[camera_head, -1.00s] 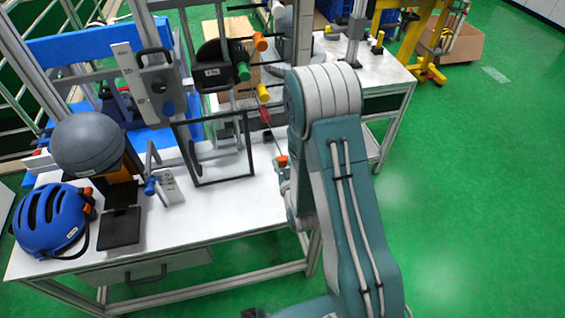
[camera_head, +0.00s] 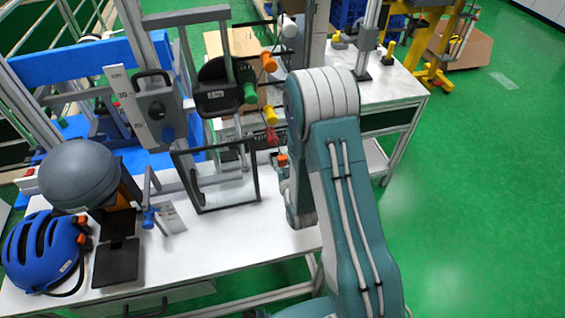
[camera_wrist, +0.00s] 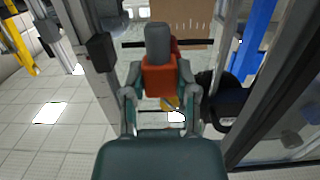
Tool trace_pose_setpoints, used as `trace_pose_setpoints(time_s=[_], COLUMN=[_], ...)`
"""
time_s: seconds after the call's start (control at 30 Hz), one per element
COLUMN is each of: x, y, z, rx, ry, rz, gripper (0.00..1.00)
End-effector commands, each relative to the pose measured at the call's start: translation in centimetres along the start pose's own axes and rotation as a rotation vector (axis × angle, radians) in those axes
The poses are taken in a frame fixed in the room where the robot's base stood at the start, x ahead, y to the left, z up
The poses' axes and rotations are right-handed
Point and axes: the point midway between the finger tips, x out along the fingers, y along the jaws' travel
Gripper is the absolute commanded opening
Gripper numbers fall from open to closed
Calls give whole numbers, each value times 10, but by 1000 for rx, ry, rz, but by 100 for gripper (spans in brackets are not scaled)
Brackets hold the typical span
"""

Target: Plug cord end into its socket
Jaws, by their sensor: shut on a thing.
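My gripper (camera_wrist: 160,88) is shut on an orange block with a grey cylindrical tip, which I take to be the cord end (camera_wrist: 160,77). The grey tip points away from my palm in the wrist view. In the head view the orange part (camera_head: 281,160) shows just left of my arm, which hides most of the gripper. A red piece (camera_head: 271,137) sits close above it, below a yellow cylinder (camera_head: 271,116) on the tower; it shows partly behind the grey tip in the wrist view. I cannot tell which part is the socket, or whether the tip touches anything.
A black-framed clear panel (camera_head: 215,178) stands left of my gripper. A grey ball (camera_head: 78,176), a blue helmet (camera_head: 42,252) and a black plate (camera_head: 116,262) are on the left of the white table (camera_head: 190,255). Tower posts stand close by. Green floor is free at right.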

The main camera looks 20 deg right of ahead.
Motion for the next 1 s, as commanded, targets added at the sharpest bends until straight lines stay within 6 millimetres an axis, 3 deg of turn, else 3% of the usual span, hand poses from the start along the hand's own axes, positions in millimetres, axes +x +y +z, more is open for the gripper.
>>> trace_pose_setpoints(time_s=[1.0], x=[48], y=[0], z=[19], rx=[0], ry=[-2], rz=[0], gripper=[0])
